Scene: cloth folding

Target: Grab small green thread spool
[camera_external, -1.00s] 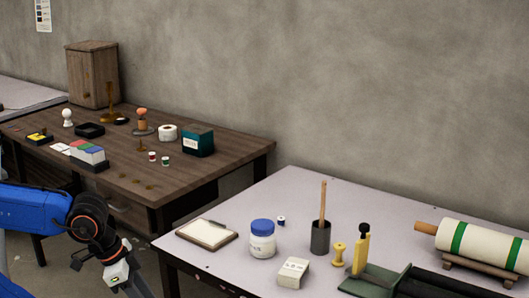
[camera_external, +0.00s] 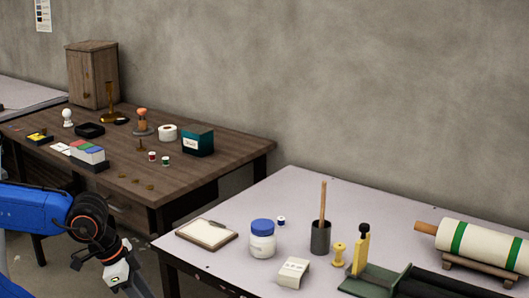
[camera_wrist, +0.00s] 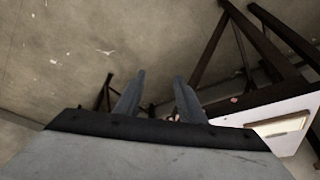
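A small green thread spool (camera_external: 166,161) with white ends stands upright on the dark wooden table, near its front edge, in the external view. A similar red spool (camera_external: 152,156) stands just left of it. My gripper (camera_wrist: 160,90) shows in the wrist view with its two fingers apart and nothing between them. In the external view my wrist is at the lower left, below and in front of the wooden table, well away from the spool; the fingertips are hard to make out there. I cannot identify the green spool in the wrist view.
The wooden table (camera_external: 215,150) also holds a teal box (camera_external: 197,141), a white tape roll (camera_external: 167,132), a card box (camera_external: 88,154) and a wooden cabinet (camera_external: 92,75). A light table (camera_external: 300,185) at right carries a jar (camera_external: 262,240), a clipboard (camera_external: 206,233) and other items.

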